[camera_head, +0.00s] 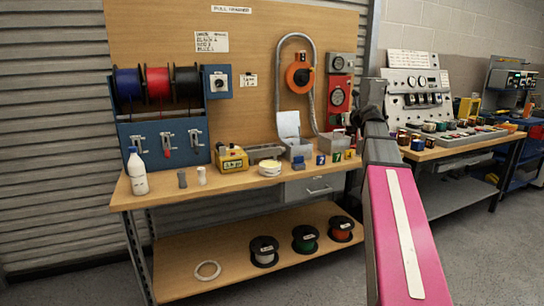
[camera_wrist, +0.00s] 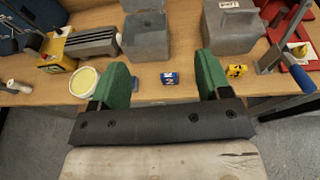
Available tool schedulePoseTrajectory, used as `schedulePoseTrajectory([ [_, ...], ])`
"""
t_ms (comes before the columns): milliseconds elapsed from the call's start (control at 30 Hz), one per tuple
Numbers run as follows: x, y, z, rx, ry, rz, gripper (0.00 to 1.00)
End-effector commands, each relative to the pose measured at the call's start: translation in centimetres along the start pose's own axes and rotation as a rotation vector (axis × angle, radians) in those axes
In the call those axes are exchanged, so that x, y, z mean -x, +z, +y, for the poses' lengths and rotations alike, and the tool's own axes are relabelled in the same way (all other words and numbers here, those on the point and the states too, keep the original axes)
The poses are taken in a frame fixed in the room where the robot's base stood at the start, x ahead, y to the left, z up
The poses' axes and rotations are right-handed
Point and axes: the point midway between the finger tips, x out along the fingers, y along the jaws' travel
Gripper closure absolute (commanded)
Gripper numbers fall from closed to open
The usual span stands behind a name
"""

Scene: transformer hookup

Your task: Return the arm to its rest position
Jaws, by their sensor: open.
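My gripper (camera_wrist: 162,84) shows in the wrist view with two green fingers spread apart and nothing between them. Beyond the fingers, a blue block with a white mark (camera_wrist: 169,79) sits on the bench top, apart from them. In the head view my pink arm link (camera_head: 408,235) rises at the right, and the dark end of the arm (camera_head: 372,108) stands in front of the right end of the bench. The fingers cannot be made out in the head view.
The wooden workbench (camera_head: 235,190) carries a white bottle (camera_head: 137,172), a yellow device (camera_head: 231,160), a round tub (camera_head: 270,168) and grey boxes (camera_head: 298,150). Small numbered blocks (camera_head: 336,158) lie near the arm. Spools (camera_head: 305,239) stand on the lower shelf. A control console (camera_head: 420,95) stands at right.

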Motion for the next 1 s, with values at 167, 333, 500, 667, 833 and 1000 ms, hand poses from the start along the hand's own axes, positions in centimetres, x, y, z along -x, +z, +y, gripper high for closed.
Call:
schedulePoseTrajectory([
  [167,-1.5,-8.1,3.1,0.292,0.052,0.147,0.29],
  [333,-2.2,-15.3,6.0,0.582,0.141,0.275,0.29],
  [500,-2.2,-22.4,8.9,0.869,0.269,0.387,0.29],
  [667,-1.4,-28.7,11.6,1.131,0.424,0.470,0.29],
  [833,0.1,-35.0,14.5,1.399,0.625,0.531,0.29],
  [1000,2.3,-40.9,17.2,1.651,0.862,0.555,0.29],
])
